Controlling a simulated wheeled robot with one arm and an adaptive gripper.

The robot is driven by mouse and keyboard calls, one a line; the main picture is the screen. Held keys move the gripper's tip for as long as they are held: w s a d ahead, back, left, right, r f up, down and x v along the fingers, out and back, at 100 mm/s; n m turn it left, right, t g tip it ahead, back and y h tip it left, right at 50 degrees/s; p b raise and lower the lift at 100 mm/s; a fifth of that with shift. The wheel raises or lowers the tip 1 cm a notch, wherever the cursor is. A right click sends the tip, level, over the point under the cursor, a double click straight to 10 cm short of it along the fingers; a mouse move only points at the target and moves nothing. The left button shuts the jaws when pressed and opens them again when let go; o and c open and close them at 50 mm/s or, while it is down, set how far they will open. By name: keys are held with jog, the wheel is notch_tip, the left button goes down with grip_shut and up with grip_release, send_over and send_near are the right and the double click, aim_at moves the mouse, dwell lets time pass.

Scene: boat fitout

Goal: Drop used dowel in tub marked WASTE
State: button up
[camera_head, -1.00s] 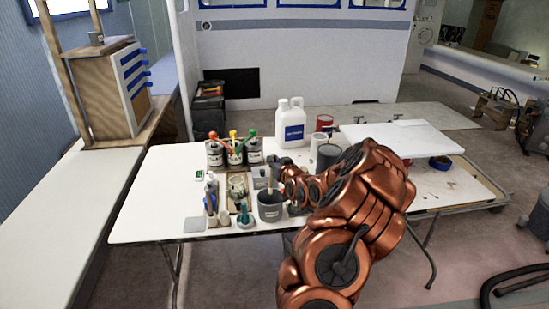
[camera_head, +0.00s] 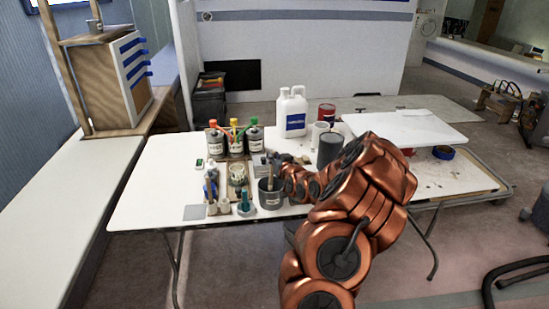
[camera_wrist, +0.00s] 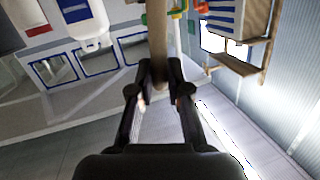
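My gripper (camera_wrist: 160,75) is closed around a pale wooden dowel (camera_wrist: 158,35), which stands up between the fingertips in the wrist view. In the head view my gripper (camera_head: 272,163) is just above a dark grey tub (camera_head: 271,200) near the table's front edge. The dowel (camera_head: 269,182) hangs down at the tub's mouth; I cannot tell how far inside it reaches. The tub has a pale label too small to read. My arm partly hides the area to its right.
Left of the tub, a tray (camera_head: 222,211) holds small bottles and cups on the white table (camera_head: 155,190). Behind stand several dark canisters (camera_head: 236,143) with coloured tops and a white jug (camera_head: 292,115). A dark cylinder (camera_head: 329,148) is right. The table's left part is clear.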

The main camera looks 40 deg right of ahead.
jog(key=o, duration=0.4)
jog(key=shift+s, duration=0.15)
jog(key=v, duration=1.1)
jog(key=shift+s+a+r, duration=0.1)
jog(key=shift+s+a, duration=0.05)
jog(key=shift+s, duration=0.2)
dwell(0.6)
jog(key=a+f+n+g+y, duration=0.2)
jog(key=a+g+y, duration=0.15)
jog(key=a, duration=0.65)
jog(key=a+f+n+g+y, duration=0.2)
jog(key=a+n+g, duration=0.15)
jog(key=a, duration=0.65)
jog(key=s+a+r+g, duration=0.2)
jog(key=s+a+g, duration=0.1)
jog(key=s+a, duration=0.4)
jog(key=s+a+r+g, duration=0.2)
jog(key=s+a, duration=0.5)
jog(key=s, duration=0.4)
jog(key=s+a+r+g+y, duration=0.1)
jog(key=s+a+r+g, duration=0.2)
jog(key=s+a, duration=0.4)
jog(key=shift+s+r+n+g, duration=0.1)
jog(key=shift+s+n+g, duration=0.25)
jog(key=shift+s+g, duration=0.85)
